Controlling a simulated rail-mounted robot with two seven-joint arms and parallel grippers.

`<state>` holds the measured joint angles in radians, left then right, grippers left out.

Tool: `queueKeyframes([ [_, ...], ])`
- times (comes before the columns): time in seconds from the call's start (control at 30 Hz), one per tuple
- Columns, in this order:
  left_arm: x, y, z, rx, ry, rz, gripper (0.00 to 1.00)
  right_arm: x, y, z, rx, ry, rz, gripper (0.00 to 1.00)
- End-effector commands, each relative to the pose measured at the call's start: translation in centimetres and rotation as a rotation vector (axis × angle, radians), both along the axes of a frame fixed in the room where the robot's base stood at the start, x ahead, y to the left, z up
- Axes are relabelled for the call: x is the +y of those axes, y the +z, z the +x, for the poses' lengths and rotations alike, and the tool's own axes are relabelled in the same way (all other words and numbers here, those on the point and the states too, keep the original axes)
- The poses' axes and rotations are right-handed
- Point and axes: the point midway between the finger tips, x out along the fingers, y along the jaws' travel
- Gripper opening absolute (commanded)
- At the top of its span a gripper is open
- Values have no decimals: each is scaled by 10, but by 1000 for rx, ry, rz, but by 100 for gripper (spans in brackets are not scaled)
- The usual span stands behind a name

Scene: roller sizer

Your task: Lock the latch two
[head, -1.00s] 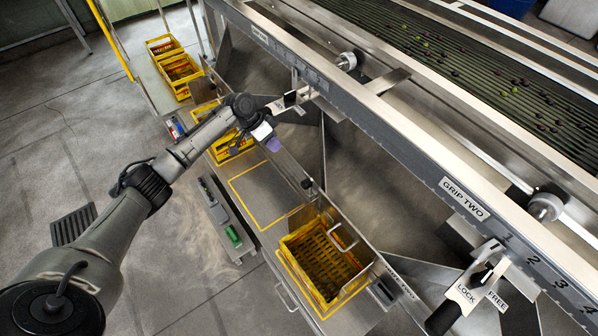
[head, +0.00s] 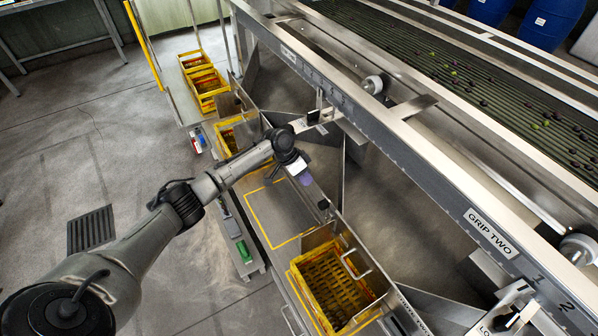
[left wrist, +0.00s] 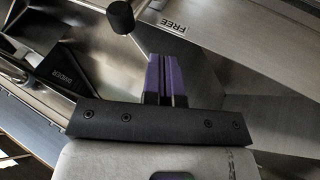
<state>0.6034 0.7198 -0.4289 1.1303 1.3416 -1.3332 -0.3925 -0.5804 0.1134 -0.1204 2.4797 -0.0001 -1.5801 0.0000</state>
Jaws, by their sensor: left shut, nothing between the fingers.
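A latch (head: 512,314) stands by the GRIP TWO label (head: 490,232) at the lower right of the head view. Its lower part is cut off by the picture edge, and I cannot tell its setting. Another latch with a pale plate (head: 318,117) is farther back along the rail. My left gripper (head: 304,179), with purple fingertips, is in front of and below that farther latch, apart from it. In the left wrist view the purple fingers (left wrist: 165,80) are together and empty. A black knob (left wrist: 121,18) and a FREE label (left wrist: 173,22) are beyond them. My right gripper is not in view.
The sizer's long metal rail (head: 430,165) runs diagonally beside the roller bed (head: 470,75). A yellow crate (head: 330,285) stands below it, with more crates (head: 207,90) farther back. A DIVIDER plate (left wrist: 68,73) is at left in the wrist view. The floor at left is open.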

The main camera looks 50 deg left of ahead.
Motion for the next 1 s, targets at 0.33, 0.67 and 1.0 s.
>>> queueKeyframes([
  [0.33,-36,-29,0,-1,-3,1,0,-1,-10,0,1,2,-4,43],
  [0.67,-50,-32,-4,1,0,0,0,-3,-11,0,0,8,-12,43],
  [1.0,-50,-31,-4,1,0,1,0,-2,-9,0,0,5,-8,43],
])
